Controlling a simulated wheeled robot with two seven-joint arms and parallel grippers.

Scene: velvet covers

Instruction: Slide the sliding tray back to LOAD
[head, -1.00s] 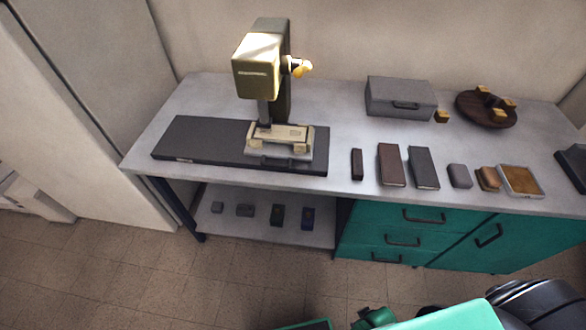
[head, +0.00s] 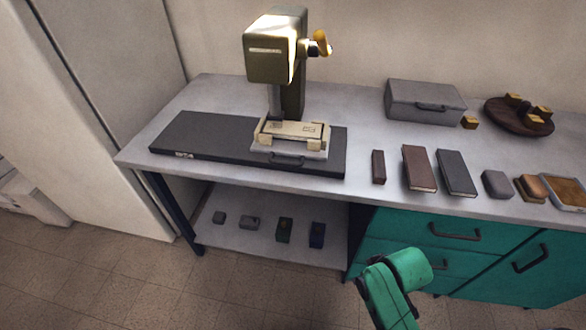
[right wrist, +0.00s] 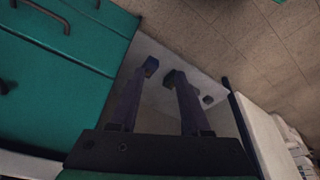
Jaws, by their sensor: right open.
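The sliding tray (head: 262,150) is a pale plate with a dark front handle. It sits on a long dark base (head: 200,134), right of its middle and under the press head (head: 272,55). A cream fixture (head: 292,133) rests on the tray. A small white marking (head: 184,155) at the base's left front is too small to read. My right gripper (right wrist: 157,78) shows in the right wrist view, open and empty, its fingers pointing toward the lower shelf. It is away from the tray. My left gripper is not in view.
My green arm link rises in front of the teal drawers (head: 455,230). The lower shelf (head: 270,255) holds several small blocks. Right of the base stand dark books (head: 420,168), a grey case (head: 425,100) and a round wooden stand (head: 518,122). Bench left of the base is clear.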

